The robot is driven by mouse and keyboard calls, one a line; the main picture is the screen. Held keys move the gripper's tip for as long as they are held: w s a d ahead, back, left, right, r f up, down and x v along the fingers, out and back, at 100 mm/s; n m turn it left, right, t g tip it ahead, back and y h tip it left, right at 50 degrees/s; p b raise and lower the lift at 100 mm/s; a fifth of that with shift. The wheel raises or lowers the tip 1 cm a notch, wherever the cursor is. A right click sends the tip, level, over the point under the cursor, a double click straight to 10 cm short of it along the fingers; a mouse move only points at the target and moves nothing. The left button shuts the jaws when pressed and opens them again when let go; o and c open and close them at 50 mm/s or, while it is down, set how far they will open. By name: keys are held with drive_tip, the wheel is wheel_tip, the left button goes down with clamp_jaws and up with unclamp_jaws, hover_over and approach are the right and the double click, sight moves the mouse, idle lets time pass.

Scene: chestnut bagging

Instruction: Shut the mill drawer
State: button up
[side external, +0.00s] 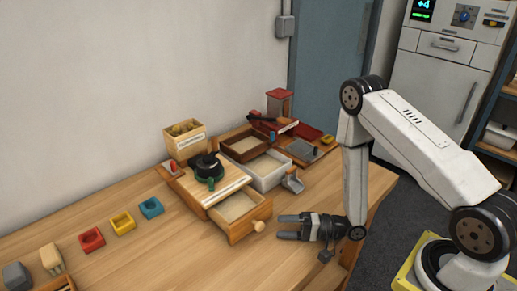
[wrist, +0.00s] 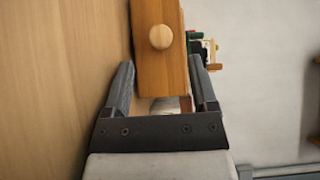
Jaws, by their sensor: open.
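A round wooden knob (side external: 259,226) is on the drawer front. In the wrist view the drawer front (wrist: 158,80) and knob (wrist: 161,37) lie ahead between the fingers. My gripper (side external: 279,227) is low over the table, just right of the knob, fingers apart and pointing at the drawer. It looks empty.
Right of the mill stand a white tray (side external: 285,182), a brown tray (side external: 231,147) and a metal scoop (side external: 293,183). The table in front of the drawer is clear.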

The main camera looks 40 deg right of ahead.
sight(263, 227)
drive_tip(key=shift+x, duration=3.4)
clamp_jaws()
